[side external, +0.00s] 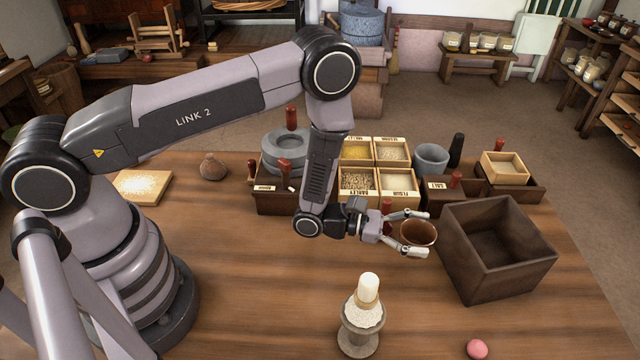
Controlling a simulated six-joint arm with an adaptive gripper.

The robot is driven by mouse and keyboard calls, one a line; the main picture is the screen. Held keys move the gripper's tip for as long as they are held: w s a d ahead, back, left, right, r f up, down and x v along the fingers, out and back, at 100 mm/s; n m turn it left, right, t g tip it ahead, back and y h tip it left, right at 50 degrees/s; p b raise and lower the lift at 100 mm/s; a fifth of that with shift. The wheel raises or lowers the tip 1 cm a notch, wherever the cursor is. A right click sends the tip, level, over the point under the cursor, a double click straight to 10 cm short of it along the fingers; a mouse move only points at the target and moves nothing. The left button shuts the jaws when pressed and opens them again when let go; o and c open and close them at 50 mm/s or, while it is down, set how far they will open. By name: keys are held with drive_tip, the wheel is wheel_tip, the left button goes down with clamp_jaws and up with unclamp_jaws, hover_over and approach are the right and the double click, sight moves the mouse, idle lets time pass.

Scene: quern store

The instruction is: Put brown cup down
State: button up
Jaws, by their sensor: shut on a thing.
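The brown cup (417,233) is a small reddish-brown round cup, right of the picture's middle, with its open top facing up. My gripper (418,232) reaches in from the left and is shut on the cup, one finger on its far side and one on its near side. The cup is just left of the dark wooden box. Whether its base touches the table (250,290) cannot be told from this view.
An open, empty dark wooden box (497,276) stands right of the cup. A grey stone mortar (359,335) with white grain and a pale pestle stands in front. Divided grain boxes (375,180) stand behind. A pink ball (477,348) lies at the front right.

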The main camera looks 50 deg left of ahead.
drive_tip(key=shift+s+a+r, duration=0.2)
drive_tip(key=shift+a+r, duration=0.55)
drive_tip(key=s+a+f+g, duration=0.1)
drive_tip(key=s+a, duration=0.9)
drive_tip(key=a, duration=0.2)
drive_tip(key=shift+m+h, duration=0.4)
drive_tip(key=shift+s+a+f, duration=0.1)
drive_tip(key=shift+s+f, duration=0.05)
drive_tip(key=shift+f, duration=1.15)
drive_tip(key=shift+s+a+f, duration=0.15)
drive_tip(key=shift+s+f, duration=0.05)
drive_tip(key=shift+f, duration=1.05)
drive_tip(key=shift+s+a+f, duration=0.1)
drive_tip(key=shift+s+f, duration=0.05)
drive_tip(key=shift+f, duration=1.15)
drive_tip(key=shift+f, duration=0.15)
drive_tip(key=o, duration=1.2)
drive_tip(key=shift+c, duration=0.2)
